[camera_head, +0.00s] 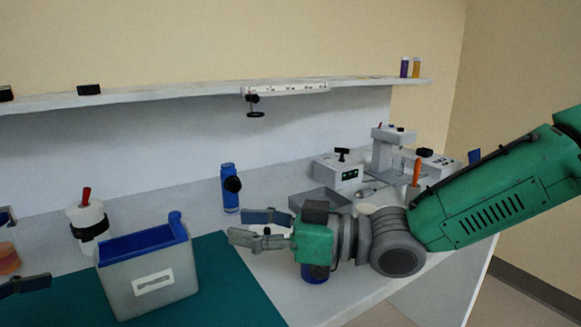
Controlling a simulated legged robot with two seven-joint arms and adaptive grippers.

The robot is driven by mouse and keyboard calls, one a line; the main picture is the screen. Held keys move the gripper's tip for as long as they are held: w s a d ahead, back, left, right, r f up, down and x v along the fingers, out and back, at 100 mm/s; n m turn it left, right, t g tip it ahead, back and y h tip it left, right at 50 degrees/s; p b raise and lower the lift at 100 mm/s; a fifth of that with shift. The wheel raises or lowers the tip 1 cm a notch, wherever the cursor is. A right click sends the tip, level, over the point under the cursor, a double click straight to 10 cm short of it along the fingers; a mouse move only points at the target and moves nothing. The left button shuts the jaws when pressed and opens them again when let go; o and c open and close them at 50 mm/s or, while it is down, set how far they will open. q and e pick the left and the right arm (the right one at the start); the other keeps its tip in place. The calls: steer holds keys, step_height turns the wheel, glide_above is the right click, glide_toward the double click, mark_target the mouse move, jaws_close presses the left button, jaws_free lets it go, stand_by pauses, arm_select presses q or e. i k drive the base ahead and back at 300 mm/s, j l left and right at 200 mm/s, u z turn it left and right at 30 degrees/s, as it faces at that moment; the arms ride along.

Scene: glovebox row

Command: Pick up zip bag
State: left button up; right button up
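I cannot make out a zip bag in this view. My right gripper (240,225) reaches in from the right over the bench, pointing left. Its two fingers are apart. A small pale and dark shape shows between them, and I cannot tell what it is or whether it is touched. A dark grey finger at the lower left edge (25,285) looks like part of my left gripper; the rest is out of frame.
A grey bin with blue lining (150,291) stands on the teal mat (232,285). A blue bottle (230,188) stands behind my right gripper. A white jar (88,222) is at left. Grey instruments (392,150) stand at the back right. A shelf (180,95) runs above.

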mark_target(151, 271)
steer(key=k, duration=0.95)
